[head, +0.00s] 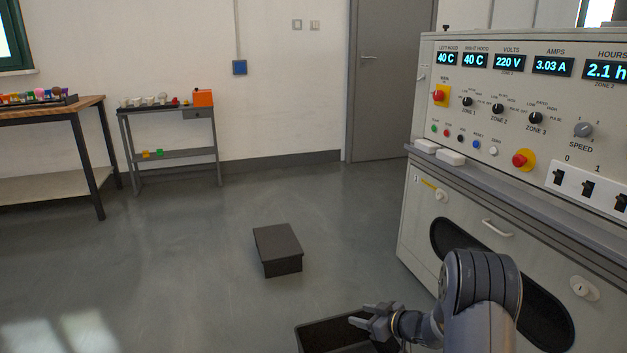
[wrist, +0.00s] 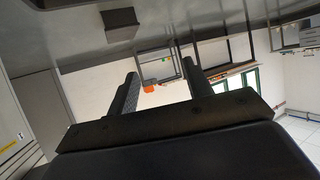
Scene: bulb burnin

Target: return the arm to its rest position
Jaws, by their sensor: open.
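My gripper (head: 368,316) is at the lower middle of the head view, at the end of my bent grey arm. It is over the right part of a dark open bin and holds nothing. In the wrist view my gripper (wrist: 160,82) shows two dark fingers spread apart with empty space between them. That view looks out across the room and appears upside down.
A control cabinet (head: 500,215) with displays and knobs stands at the right, close to my arm. The dark bin (head: 312,338) is below my gripper. A dark step (head: 277,242) lies on open floor. Two tables stand at the far left.

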